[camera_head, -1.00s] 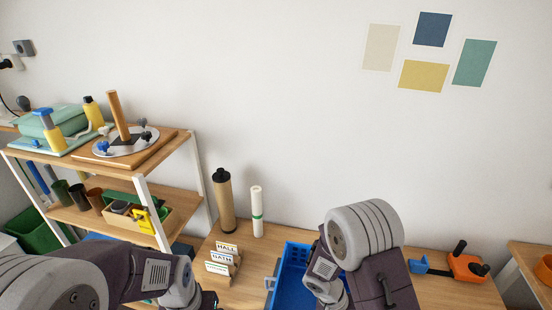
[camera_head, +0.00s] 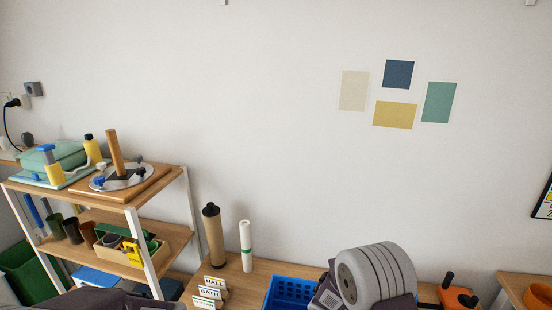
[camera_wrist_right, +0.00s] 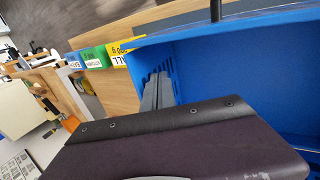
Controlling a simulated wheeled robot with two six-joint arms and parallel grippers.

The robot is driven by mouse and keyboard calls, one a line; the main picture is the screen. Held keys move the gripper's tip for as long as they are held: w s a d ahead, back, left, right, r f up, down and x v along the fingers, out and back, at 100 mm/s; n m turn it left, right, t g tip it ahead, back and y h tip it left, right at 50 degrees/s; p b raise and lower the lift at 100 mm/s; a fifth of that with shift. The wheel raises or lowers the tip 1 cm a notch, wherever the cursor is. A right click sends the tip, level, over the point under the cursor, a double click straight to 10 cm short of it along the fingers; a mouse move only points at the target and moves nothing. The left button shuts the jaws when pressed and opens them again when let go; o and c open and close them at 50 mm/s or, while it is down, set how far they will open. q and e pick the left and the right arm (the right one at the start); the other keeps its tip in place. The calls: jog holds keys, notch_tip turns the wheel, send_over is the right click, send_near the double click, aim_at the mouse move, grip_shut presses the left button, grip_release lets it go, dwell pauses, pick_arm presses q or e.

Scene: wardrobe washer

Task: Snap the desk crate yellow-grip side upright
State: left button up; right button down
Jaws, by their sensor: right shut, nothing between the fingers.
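The blue desk crate (camera_head: 287,291) stands on the desk at the bottom of the head view, partly cut off by the frame and covered by my right arm. The right wrist view looks into its blue interior (camera_wrist_right: 225,62). No yellow grip can be made out on it. My right gripper (camera_wrist_right: 157,92) is shut and empty, with its grey fingers in front of the crate's slotted wall; I cannot tell whether they touch it. In the head view its fingers are hidden. My left arm shows only at the bottom left edge; its gripper is out of view.
Label cards (camera_head: 211,291) stand left of the crate, and show in the right wrist view (camera_wrist_right: 94,57). A brown bottle (camera_head: 213,237) and a white roll (camera_head: 246,246) stand behind them. A loaded shelf (camera_head: 165,243) is at left. An orange tool (camera_head: 458,298) lies right of my arm.

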jog(key=a+p+v, duration=0.1)
jog(key=p+v, duration=0.3)
jog(key=v, duration=0.2)
jog(key=shift+w+a+r, duration=0.1)
jog(key=s+b+v, duration=0.1)
jog(key=v, duration=0.8)
jog(key=shift+w, duration=0.45)
